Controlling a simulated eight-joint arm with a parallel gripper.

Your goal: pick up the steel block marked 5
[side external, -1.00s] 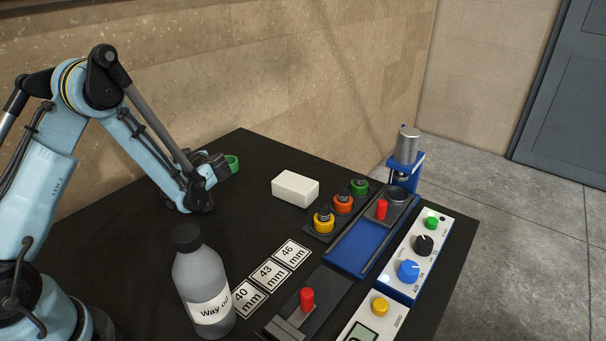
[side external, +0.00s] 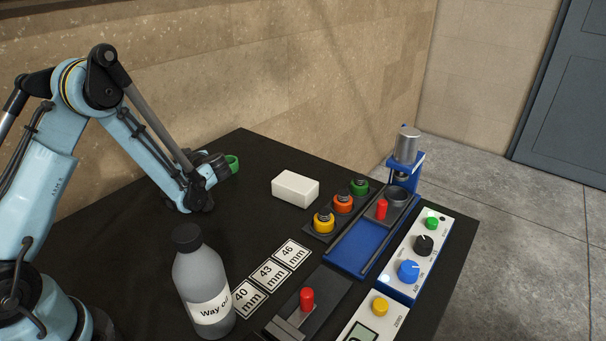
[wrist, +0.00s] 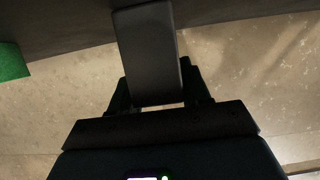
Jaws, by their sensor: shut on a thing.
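A plain grey block (wrist: 148,50) stands between the two dark fingers of my gripper (wrist: 157,85) in the wrist view. My gripper is shut on it. No number shows on the face in view, so I cannot read its mark. The far end of the block meets the dark table top in that view. In the side view my gripper is low at the back left of the table, mostly hidden behind my forearm, and the block cannot be made out there.
A green piece (side external: 232,163) lies just right of my gripper. A white block (side external: 295,188), coloured round pieces (side external: 341,204), a blue press (side external: 364,246) and control boxes (side external: 415,260) stand to the right. A grey bottle (side external: 203,284) and number cards (side external: 270,272) are in front.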

